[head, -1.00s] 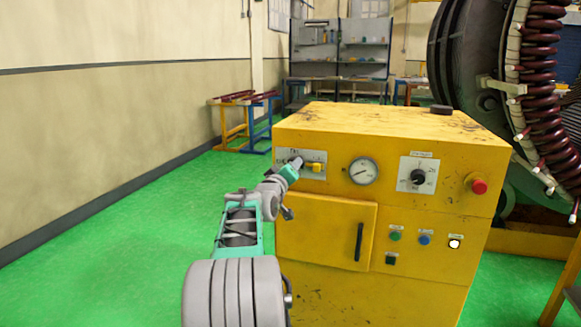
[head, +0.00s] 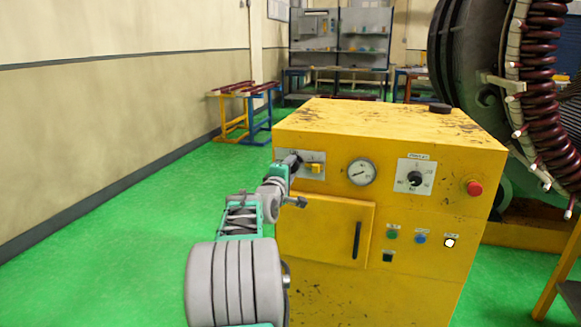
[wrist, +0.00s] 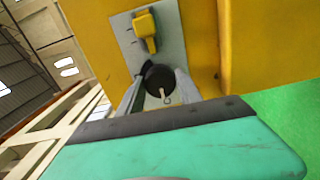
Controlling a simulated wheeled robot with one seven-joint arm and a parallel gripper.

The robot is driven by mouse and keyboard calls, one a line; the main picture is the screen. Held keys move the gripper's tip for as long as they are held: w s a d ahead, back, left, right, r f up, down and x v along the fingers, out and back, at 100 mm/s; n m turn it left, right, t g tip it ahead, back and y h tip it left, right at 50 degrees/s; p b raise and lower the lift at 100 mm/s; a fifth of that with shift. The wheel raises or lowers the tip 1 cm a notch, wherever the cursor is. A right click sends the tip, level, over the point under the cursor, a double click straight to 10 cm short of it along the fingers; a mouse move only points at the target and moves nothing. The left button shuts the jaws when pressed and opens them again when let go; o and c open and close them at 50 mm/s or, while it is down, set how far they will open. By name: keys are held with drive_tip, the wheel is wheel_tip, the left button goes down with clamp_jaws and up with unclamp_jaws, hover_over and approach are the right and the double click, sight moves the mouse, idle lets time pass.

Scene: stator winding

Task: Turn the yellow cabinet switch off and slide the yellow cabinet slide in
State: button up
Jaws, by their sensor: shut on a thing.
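The yellow cabinet (head: 325,293) stands in front of me. Its upper left plate (head: 318,157) carries a yellow slide (head: 314,168) and a round black knob, the switch. In the wrist view the black knob (wrist: 160,78) sits between the two grey fingers of my gripper (wrist: 157,98), which is shut on it. A small pale pointer shows on the knob. The yellow slide (wrist: 146,30) sticks out of the plate just beyond the knob, apart from my fingers.
The cabinet front also has a gauge (head: 361,172), a second rotary knob (head: 414,179), a red button (head: 474,188) and a door with a black handle (head: 357,240). A large coil machine (head: 480,70) stands at right. Green floor (head: 120,235) is free at left.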

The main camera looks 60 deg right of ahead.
drive_tip(key=shift+n, duration=0.3)
drive_tip(key=o, duration=1.4)
drive_tip(key=shift+c, duration=0.2)
drive_tip(key=s+a, duration=0.1)
drive_tip(key=a, duration=0.6)
drive_tip(key=shift+a, duration=0.35)
